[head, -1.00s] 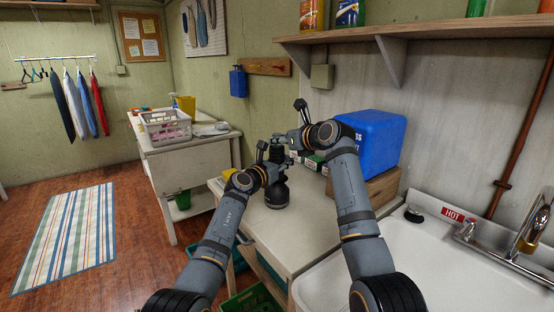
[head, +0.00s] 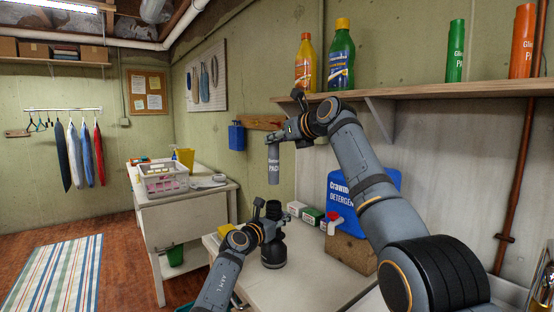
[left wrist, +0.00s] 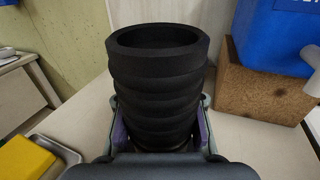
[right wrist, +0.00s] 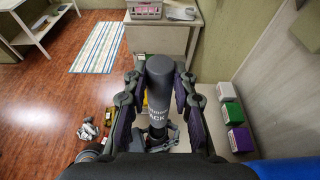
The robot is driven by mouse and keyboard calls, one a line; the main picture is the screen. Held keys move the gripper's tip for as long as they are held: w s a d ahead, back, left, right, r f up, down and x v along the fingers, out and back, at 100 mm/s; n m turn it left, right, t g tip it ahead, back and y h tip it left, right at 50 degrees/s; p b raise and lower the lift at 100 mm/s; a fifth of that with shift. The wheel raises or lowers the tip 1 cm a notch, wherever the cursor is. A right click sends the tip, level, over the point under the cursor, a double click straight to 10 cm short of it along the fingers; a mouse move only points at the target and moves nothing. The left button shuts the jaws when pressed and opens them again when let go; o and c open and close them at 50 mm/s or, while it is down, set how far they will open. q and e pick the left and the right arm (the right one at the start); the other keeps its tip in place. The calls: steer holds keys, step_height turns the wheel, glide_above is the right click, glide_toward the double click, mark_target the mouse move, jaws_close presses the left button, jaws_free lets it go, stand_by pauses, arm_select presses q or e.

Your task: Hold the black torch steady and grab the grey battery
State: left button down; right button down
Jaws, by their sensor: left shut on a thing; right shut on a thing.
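The black torch (head: 273,250) stands upright on the pale worktop in the head view. My left gripper (head: 264,228) is shut around its body. In the left wrist view the torch (left wrist: 157,85) is a ribbed black tube with an open, dark top, and the fingers sit on both its sides. My right gripper (head: 287,138) is shut on the grey battery (head: 273,166) and holds it upright in the air, well above the torch and apart from it. In the right wrist view the battery (right wrist: 159,95), with white lettering, is between the two fingers.
A blue detergent container (head: 340,205) stands on a brown block (head: 350,250) to the right, beside small boxes (head: 311,216). A yellow item (left wrist: 28,160) lies left of the torch. A wall shelf (head: 440,92) carries bottles (head: 341,55) and tubes (head: 455,50).

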steer(key=shift+d+r, duration=0.1)
steer(key=shift+r, duration=0.4)
arm_select(q)
steer(key=c, duration=0.9)
jaws_free()
steer(key=v, duration=1.2)
